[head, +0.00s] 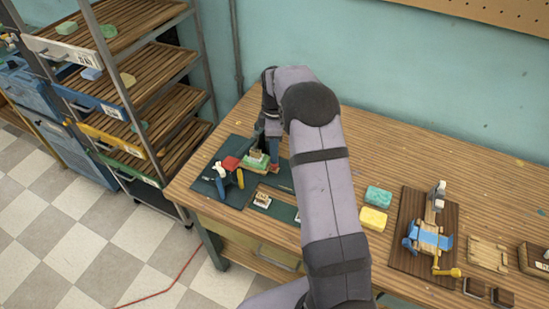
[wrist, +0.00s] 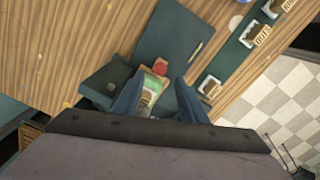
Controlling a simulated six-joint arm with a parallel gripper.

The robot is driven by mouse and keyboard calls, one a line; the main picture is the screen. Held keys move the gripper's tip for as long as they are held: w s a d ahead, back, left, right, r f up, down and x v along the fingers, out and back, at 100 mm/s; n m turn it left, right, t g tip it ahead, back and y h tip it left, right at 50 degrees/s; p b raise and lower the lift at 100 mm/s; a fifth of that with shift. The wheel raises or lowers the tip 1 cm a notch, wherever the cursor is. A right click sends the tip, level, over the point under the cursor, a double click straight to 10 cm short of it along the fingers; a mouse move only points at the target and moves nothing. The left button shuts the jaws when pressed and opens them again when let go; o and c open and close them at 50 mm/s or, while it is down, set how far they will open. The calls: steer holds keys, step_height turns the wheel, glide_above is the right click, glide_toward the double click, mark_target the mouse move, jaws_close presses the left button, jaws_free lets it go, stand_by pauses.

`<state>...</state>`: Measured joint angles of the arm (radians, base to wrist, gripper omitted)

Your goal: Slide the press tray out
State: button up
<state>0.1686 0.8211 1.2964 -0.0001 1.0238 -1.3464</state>
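The press (head: 228,176) stands on a dark green board at the table's left end. It has a red part, blue frame pieces and a yellow handle. A small wooden tray with a green piece on it (head: 254,161) sits beside the press, under my gripper (head: 263,145). In the wrist view, my gripper (wrist: 156,94) has its two blue-grey fingers apart, one on each side of the tray and green piece (wrist: 153,86). A red part (wrist: 160,67) shows at the tray's far end. Contact between fingers and tray cannot be told. My arm hides part of the area.
Stamp blocks (wrist: 209,87) sit on a dark strip beside the press. Teal soap (head: 379,195) and yellow soap (head: 373,219) lie right of my arm. A second device (head: 430,238) stands farther right. A shelf rack (head: 125,80) is at the left.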

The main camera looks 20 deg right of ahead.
steer(key=shift+f+p, duration=0.9)
steer(key=shift+f, duration=1.95)
steer(key=shift+c, duration=0.4)
jaws_close()
